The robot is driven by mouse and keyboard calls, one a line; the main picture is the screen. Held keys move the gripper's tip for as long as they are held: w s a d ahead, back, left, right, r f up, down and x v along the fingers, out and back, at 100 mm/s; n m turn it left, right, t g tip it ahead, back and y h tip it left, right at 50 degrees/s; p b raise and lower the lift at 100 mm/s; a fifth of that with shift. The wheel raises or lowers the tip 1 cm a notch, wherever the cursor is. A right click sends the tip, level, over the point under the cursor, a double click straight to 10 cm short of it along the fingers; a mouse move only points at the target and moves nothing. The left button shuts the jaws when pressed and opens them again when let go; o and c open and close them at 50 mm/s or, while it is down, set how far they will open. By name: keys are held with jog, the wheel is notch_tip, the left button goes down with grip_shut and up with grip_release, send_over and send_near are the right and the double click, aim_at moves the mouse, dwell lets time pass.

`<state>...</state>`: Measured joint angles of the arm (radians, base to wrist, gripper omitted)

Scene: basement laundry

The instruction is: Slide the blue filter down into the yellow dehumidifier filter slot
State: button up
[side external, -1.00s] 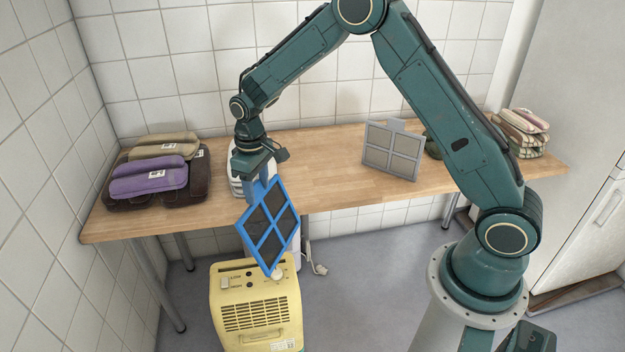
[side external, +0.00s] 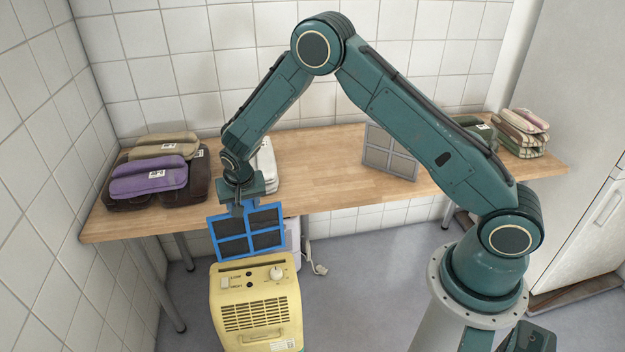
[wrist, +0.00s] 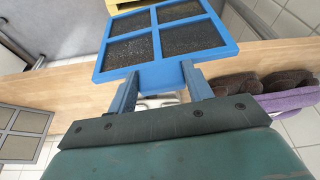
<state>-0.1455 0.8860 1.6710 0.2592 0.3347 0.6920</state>
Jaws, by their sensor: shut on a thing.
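My gripper (side external: 240,208) is shut on the tab of the blue filter (side external: 246,222), a blue frame with dark mesh panes. In the wrist view my gripper's two fingers (wrist: 158,88) clasp the tab, and the blue filter (wrist: 165,37) extends beyond them.
A grey filter (side external: 390,152) stands on the wooden table (side external: 325,168). Folded purple and brown textiles (side external: 150,182) lie at the table's left, and folded cloths (side external: 524,132) at its right. A white object (side external: 266,165) stands behind my gripper. A plug and cord (side external: 318,265) lie near the floor.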

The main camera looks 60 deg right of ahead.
jog(key=shift+w+f+m+h, duration=0.4)
jog(key=shift+w+f+m, duration=0.25)
jog(key=shift+w+m, duration=0.1)
